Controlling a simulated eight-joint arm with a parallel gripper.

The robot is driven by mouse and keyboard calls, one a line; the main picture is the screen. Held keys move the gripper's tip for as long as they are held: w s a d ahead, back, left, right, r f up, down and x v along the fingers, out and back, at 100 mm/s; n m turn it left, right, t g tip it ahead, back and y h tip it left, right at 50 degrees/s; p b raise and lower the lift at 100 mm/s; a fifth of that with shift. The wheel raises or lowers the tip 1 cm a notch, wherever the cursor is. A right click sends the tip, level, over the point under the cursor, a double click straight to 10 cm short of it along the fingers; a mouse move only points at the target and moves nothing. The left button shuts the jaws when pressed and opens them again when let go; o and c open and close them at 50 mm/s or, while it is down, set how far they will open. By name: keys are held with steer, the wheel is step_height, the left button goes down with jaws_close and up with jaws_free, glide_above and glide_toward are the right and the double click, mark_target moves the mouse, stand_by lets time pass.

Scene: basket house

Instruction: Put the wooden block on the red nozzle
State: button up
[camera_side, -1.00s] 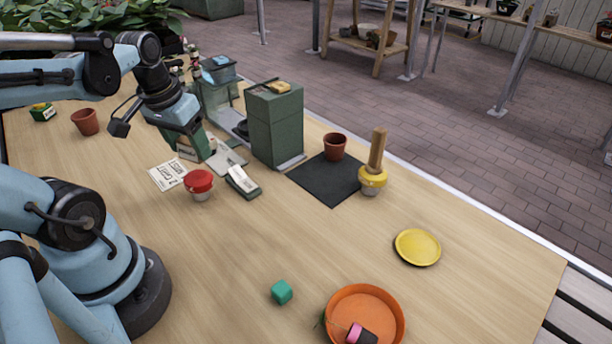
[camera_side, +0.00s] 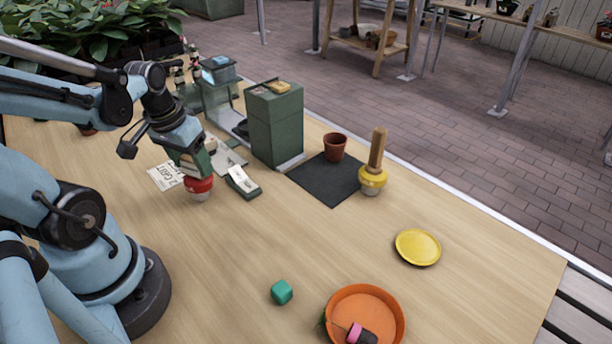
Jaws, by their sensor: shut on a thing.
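The red nozzle (camera_side: 197,187), a red cap on a pale round base, stands on the table in front of my arm. My gripper (camera_side: 197,172) points down right over it, with its fingertips at or just above the red top; I cannot tell whether they touch. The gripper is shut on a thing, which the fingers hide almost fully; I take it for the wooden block. A second nozzle, yellow (camera_side: 372,180), stands to the right with an upright wooden piece (camera_side: 378,149) on it.
A green box (camera_side: 275,125) stands behind and right of my gripper. A small device (camera_side: 242,181) and a printed card (camera_side: 165,176) lie close by. A black mat with a pot (camera_side: 335,147), a teal cube (camera_side: 282,292), an orange dish (camera_side: 395,310) and a yellow plate (camera_side: 417,247) lie further right.

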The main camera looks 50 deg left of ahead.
steer(key=shift+f, duration=0.1)
steer(key=o, duration=1.1)
steer(key=shift+v, duration=6)
steer(key=w+d+f+m+t, duration=0.1)
steer(key=w+d, duration=0.2)
steer(key=d, duration=0.1)
steer(key=w+d+f+m+t, duration=0.2)
steer(key=w+d, duration=0.1)
steer(key=d, duration=0.1)
steer(key=w+d+f+m+t+h, duration=0.1)
steer(key=w+d, duration=0.2)
steer(key=d, duration=0.1)
steer(key=shift+w+f+t, duration=0.25)
steer(key=shift+f+t, duration=0.05)
steer(key=shift+t, duration=0.1)
steer(key=shift+o, duration=0.6)
